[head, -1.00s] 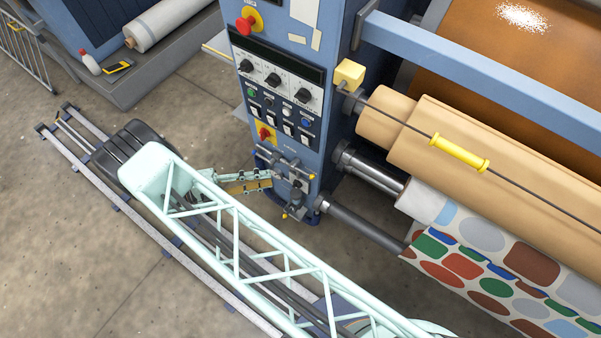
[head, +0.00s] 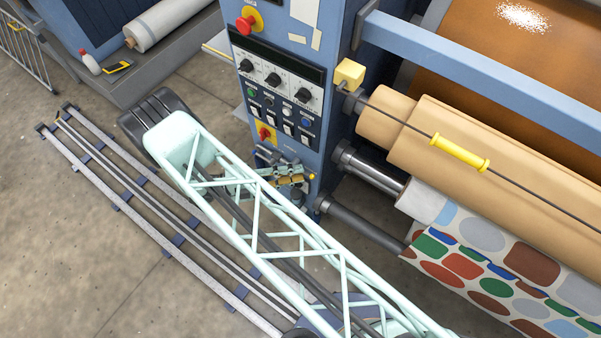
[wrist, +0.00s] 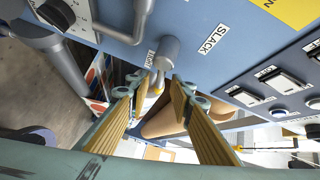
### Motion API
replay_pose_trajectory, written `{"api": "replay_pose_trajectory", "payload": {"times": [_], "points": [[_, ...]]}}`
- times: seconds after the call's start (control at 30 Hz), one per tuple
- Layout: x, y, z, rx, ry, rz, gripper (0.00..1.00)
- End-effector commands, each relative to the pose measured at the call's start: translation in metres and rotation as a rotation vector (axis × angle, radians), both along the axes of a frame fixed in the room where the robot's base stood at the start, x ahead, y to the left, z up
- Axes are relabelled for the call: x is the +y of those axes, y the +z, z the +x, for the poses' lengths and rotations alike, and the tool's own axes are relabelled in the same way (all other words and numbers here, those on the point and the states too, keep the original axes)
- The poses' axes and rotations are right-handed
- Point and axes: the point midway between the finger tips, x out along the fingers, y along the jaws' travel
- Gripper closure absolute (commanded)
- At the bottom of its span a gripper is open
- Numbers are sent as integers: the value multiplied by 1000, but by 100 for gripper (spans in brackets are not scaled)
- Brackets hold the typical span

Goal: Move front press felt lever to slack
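The felt lever (wrist: 161,72) shows in the wrist view as a short grey arm hanging from a round grey hub (wrist: 171,49) on the blue panel. Its tip looks yellowish. A SLACK label (wrist: 212,39) is to the right of the hub, and a second, partly hidden label (wrist: 151,58) is to its left. My gripper (wrist: 157,87) is open, with one ribbed yellow-padded finger on each side of the lever tip and gaps visible. In the head view my gripper (head: 288,176) is at the lower panel, and the lever is hard to pick out there.
Grey piping and a black knob (wrist: 56,13) lie close at the upper left of the wrist view. Rocker switches (wrist: 285,81) are on the right. In the head view, the control panel (head: 280,92) stands above my gripper, and rollers (head: 368,164) project to its right.

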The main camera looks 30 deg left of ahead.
Motion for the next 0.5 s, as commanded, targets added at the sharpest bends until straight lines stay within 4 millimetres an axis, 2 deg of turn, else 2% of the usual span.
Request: {"api": "replay_pose_trajectory", "payload": {"times": [0.2, 0.5], "points": [[-12, 0, 10, 0, 0, -1, 79], [-14, 0, 13, 0, 0, -1, 79]]}}
